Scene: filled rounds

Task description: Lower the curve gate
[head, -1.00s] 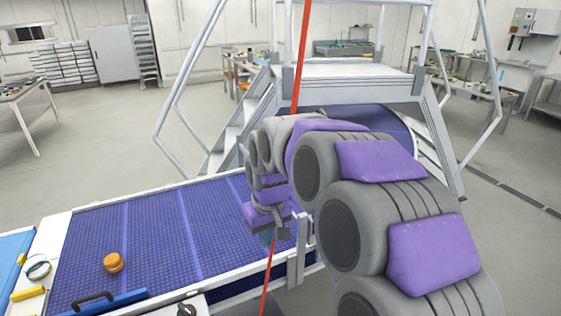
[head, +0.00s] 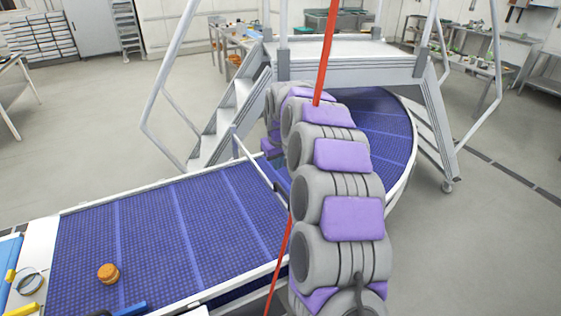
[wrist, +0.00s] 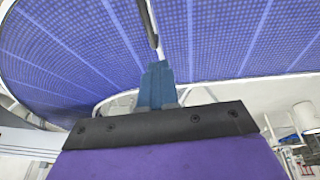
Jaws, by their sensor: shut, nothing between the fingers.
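A thin grey bar (head: 259,163), which looks like the curve gate, slants over the join between the straight blue belt (head: 150,235) and the curved blue belt (head: 395,125). In the wrist view a dark bar (wrist: 147,22) stands just beyond the fingertips; I cannot tell whether they touch. My gripper (wrist: 157,66) is shut and empty, its blue fingers together and pointing at the belts. In the head view my arm hides the fingers and part of the join.
An orange round (head: 108,273) lies on the straight belt at left. A white stepped platform (head: 345,47) with rails bridges the curved belt. A thin red line or pole (head: 325,50) crosses the head view behind and beside my arm. Open floor lies at right.

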